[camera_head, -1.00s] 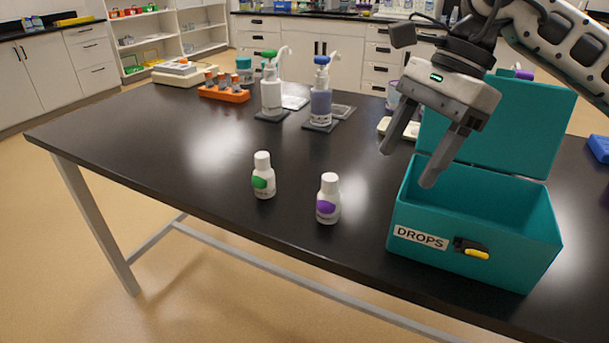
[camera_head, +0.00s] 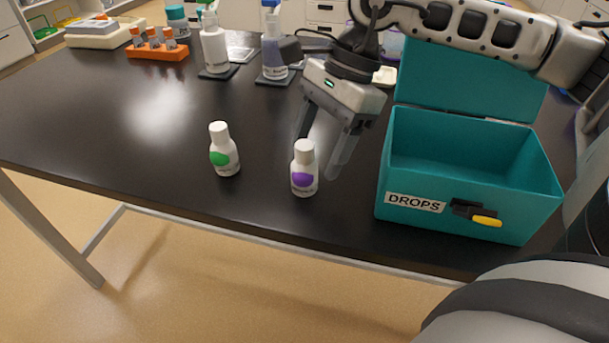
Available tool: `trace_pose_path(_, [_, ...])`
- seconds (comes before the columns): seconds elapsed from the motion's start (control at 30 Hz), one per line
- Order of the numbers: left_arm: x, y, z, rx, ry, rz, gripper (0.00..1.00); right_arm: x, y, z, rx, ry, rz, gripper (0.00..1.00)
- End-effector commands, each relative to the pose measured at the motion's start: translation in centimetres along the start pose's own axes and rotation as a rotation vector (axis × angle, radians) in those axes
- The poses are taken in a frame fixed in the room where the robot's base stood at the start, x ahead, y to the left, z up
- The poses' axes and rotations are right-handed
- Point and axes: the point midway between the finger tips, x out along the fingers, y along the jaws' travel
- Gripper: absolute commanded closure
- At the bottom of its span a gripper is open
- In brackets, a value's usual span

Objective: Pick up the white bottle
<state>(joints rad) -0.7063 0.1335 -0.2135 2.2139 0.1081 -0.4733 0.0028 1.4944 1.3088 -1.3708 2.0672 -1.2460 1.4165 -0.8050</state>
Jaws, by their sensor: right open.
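Two small white bottles stand upright near the front edge of the black table. One white bottle (camera_head: 224,160) has a green label spot. The other white bottle (camera_head: 304,180), to its right, has a purple label spot. My right gripper (camera_head: 322,152) is open and empty, its fingers pointing down. In the picture its fingertips lie just behind and around the top of the purple-marked bottle; I cannot tell whether they touch it. The green-marked bottle stands apart, left of the gripper. My left gripper is not in view.
An open teal box (camera_head: 410,222) labelled DROPS, lid up, stands right of the bottles. Two larger pump bottles (camera_head: 214,50) (camera_head: 273,58) stand on dark pads behind. An orange rack (camera_head: 158,53) is at the back left. The left part of the table (camera_head: 90,110) is clear.

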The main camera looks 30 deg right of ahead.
Motion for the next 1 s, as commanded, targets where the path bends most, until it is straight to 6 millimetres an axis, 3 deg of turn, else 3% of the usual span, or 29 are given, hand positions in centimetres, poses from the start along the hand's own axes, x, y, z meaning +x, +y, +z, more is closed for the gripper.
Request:
trace_pose_path(0.33, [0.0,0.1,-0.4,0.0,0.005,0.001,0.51,4.5,-0.7,-0.1,-0.001,0.001,0.001,0.36])
trace_pose_path(0.63, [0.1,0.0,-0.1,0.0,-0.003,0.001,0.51,5.1,-0.7,-0.1,0.0,0.0,-0.001,0.36])
trace_pose_path(0.67, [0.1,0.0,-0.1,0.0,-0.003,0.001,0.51,5.1,-0.7,-0.1,0.0,0.0,-0.001,0.38])
trace_pose_path(0.83, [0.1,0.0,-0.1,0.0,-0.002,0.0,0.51,5.1,-0.7,-0.1,0.0,0.0,-0.001,0.86])
trace_pose_path(1.0, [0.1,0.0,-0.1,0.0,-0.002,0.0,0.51,5.1,-0.7,-0.1,0.001,0.0,-0.001,0.86])
